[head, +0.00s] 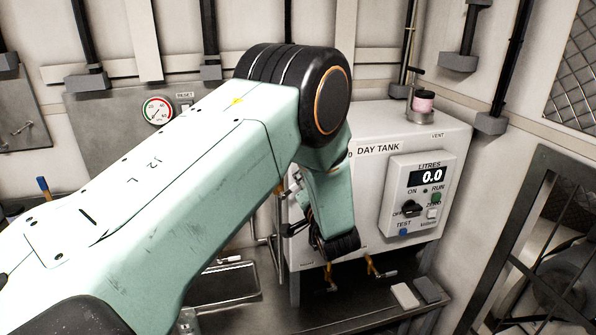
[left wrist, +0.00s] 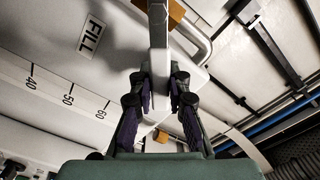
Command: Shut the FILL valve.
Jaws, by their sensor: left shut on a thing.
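The FILL label (left wrist: 90,36) shows on the tank's pale side in the left wrist view. Beside it a pale grey valve lever (left wrist: 158,35) runs down between my fingers, with a yellow-orange part (left wrist: 177,13) at its upper end. My left gripper (left wrist: 159,85) is shut on this lever, one dark finger on each side. In the head view my left gripper (head: 294,226) is at the left side of the DAY TANK (head: 365,185), mostly hidden by my arm. A bit of orange (head: 280,188) shows there. My right gripper is not in view.
A control panel (head: 418,194) reading 0.0 litres is on the tank front. A round gauge (head: 157,111) is on the back wall.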

